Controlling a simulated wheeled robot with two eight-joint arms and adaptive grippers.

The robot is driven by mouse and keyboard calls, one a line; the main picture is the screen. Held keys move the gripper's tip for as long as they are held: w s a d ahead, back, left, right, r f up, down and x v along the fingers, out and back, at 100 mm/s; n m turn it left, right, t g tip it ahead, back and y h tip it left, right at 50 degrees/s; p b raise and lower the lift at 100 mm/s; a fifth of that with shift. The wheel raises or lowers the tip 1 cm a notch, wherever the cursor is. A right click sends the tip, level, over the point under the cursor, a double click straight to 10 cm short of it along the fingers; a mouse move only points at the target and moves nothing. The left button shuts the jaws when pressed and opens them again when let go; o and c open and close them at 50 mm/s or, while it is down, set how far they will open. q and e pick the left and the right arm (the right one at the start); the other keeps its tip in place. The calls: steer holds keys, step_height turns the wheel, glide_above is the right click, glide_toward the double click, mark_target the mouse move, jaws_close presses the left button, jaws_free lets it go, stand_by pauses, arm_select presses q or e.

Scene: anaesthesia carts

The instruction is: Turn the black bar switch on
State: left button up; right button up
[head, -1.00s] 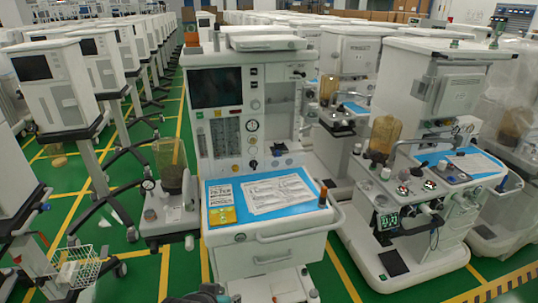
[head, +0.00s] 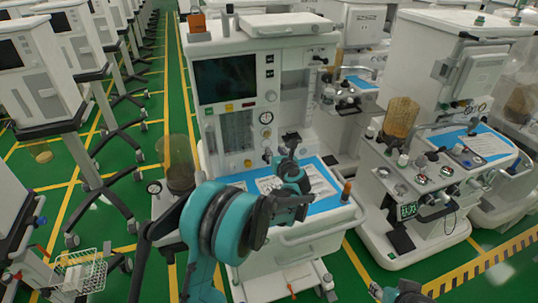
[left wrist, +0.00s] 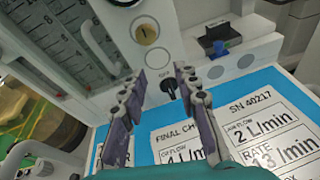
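The black bar switch (left wrist: 169,86) is on the lower front panel of the middle cart, just above the blue work surface, beside an "OFF" label. In the left wrist view it shows between and beyond my finger tips. In the head view my left gripper (head: 279,154) is in front of that panel and largely covers the switch area. The left wrist view shows the left gripper (left wrist: 158,76) open, its two fingers apart with nothing between them. A dark and teal part at the bottom right of the head view seems to be my right arm; its fingers cannot be made out.
The blue surface (left wrist: 275,80) carries printed cards with flow values. A yellow round knob (left wrist: 145,31) is above. Another cart (head: 375,222) stands close on the right.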

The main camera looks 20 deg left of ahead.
mark_target(267, 159)
arm_select(q)
step_height(267, 159, down, 6)
steer(key=shift+w+a+r+n+g, duration=0.15)
steer(key=shift+n+g, duration=0.75)
steer(key=shift+n, duration=0.3)
steer(key=b+x, duration=0.2)
steer(key=x, duration=0.5)
steer(key=shift+r, duration=0.1)
jaws_close()
